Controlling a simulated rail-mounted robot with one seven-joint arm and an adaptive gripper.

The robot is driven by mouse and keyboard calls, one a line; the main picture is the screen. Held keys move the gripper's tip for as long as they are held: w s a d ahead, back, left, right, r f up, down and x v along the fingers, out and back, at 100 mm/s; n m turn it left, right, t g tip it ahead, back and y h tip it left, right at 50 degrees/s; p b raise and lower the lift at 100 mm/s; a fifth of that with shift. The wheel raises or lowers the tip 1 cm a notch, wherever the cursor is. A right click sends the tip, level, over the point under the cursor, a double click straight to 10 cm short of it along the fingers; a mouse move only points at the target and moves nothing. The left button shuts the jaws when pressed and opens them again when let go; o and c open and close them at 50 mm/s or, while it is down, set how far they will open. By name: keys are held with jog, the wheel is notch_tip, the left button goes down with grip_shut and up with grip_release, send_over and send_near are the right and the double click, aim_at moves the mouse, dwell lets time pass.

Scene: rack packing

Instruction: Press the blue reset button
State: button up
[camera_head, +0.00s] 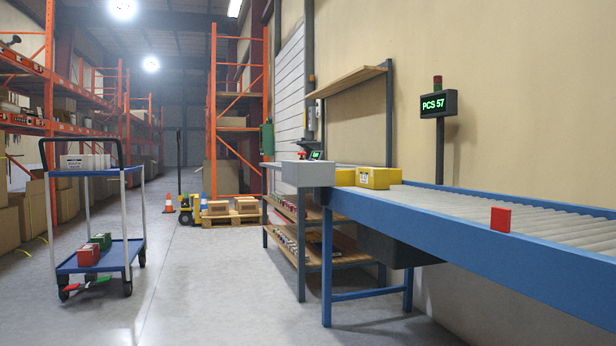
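I cannot make out a blue reset button in the head view; it is hidden or too small to tell. A grey box-shaped unit (308,174) stands at the near left end of the conveyor. Just behind it are a small red part (302,155) and a small dark screen with green marks (316,155). A dark display (439,104) reading "PCS 57" stands on a post behind the conveyor, with a red lamp (437,80) on top. A red plate (501,219) is at the conveyor's front edge. My gripper is not in view.
The blue-framed roller conveyor (460,238) fills the right side. Yellow boxes (378,178) sit at its left end. A workbench with lower shelves (318,258) stands beside it. A blue cart (128,250) stands at left; the aisle floor (205,285) between is clear.

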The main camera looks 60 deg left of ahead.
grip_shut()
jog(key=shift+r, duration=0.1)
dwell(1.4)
